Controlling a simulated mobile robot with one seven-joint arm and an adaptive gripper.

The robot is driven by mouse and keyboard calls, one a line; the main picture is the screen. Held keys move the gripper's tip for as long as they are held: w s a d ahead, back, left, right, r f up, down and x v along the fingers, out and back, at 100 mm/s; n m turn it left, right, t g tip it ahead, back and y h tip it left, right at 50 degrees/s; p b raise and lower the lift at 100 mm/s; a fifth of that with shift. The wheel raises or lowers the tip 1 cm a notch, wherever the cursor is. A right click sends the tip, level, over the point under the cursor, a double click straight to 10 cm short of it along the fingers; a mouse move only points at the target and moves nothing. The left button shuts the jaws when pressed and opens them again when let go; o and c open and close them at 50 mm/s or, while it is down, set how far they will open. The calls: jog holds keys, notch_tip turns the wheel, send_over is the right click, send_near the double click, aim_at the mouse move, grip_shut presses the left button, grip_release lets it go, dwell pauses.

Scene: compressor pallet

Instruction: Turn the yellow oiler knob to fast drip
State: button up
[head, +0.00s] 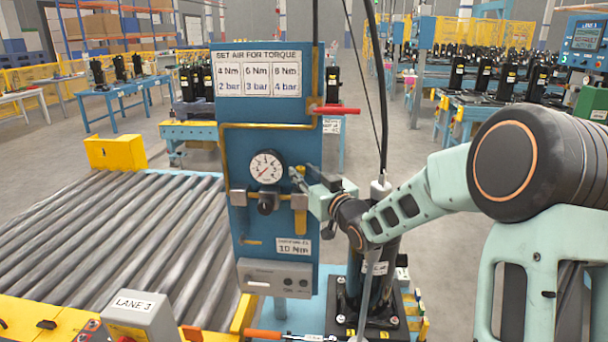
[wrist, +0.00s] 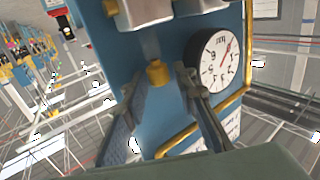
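The yellow oiler knob (wrist: 155,73) is small and stands on the blue panel (head: 237,130), beside a grey block, in the wrist view. My gripper (wrist: 161,77) is open, with one finger on each side of the knob and visible gaps between. I cannot tell how far the fingertips are from the panel. In the head view my gripper (head: 297,177) is at the panel's right side, by the gauge, and hides the knob. A yellow bowl (head: 300,219) hangs below that spot. The knob's setting cannot be read.
The round pressure gauge (head: 266,167) is close to one finger, with a black regulator knob (head: 266,203) below it. A red-handled lever (head: 336,110) sticks out above. A roller conveyor (head: 120,235) lies left; a black compressor (head: 372,280) stands below my arm.

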dwell(0.3)
jog(key=shift+s+a+m+t+h+p, duration=0.1)
jog(key=shift+a+m+t+h+p, duration=0.15)
jog(key=shift+m+t+h+p, duration=0.6)
